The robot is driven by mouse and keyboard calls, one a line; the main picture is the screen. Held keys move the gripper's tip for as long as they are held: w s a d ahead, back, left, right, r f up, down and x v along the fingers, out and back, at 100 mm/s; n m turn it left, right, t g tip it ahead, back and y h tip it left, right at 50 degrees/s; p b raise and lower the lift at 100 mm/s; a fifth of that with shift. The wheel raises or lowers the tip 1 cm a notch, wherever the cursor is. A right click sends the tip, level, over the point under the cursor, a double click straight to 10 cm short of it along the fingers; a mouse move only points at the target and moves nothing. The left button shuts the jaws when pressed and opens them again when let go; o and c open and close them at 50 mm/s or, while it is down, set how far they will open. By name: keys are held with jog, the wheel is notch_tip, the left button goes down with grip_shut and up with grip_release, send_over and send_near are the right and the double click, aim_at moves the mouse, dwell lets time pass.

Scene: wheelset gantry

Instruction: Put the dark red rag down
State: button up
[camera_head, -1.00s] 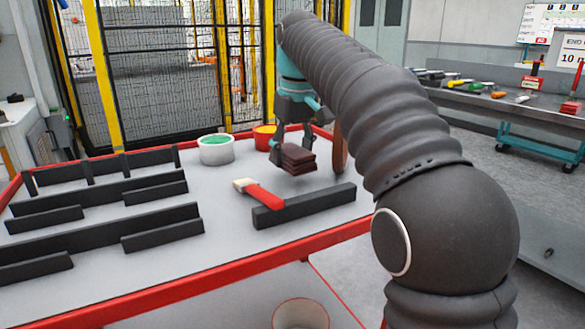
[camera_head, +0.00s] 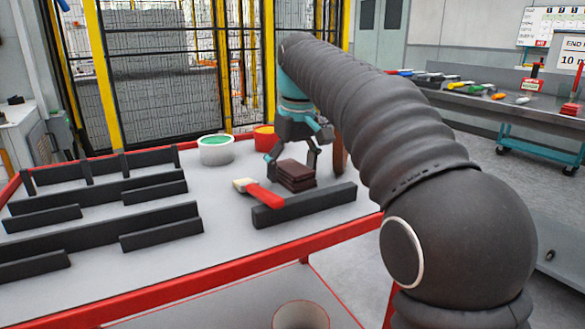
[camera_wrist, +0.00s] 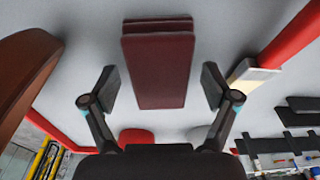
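The dark red rag (camera_head: 297,176), a folded stack, lies on the grey tabletop (camera_head: 220,185) behind the black bar at the right. In the wrist view the rag (camera_wrist: 158,68) lies between my gripper's two fingers (camera_wrist: 158,88), with a clear gap on either side. My gripper (camera_head: 293,155) is open just above and behind the rag, and neither finger touches it.
A red-handled brush (camera_head: 262,194) lies close to the rag's left. A black bar (camera_head: 305,205) stands in front. A white pot with green contents (camera_head: 215,149) and a red-and-yellow pot (camera_head: 264,138) stand behind. Black rails (camera_head: 110,230) fill the table's left.

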aim_at(295, 167)
jog(key=shift+r, duration=0.1)
jog(key=r, duration=0.4)
jog(key=r+p, duration=0.1)
jog(key=r, duration=0.2)
jog(key=shift+s+d, duration=0.25)
jog(key=shift+s, duration=0.05)
jog(key=shift+r, duration=0.3)
jog(key=shift+s, duration=0.1)
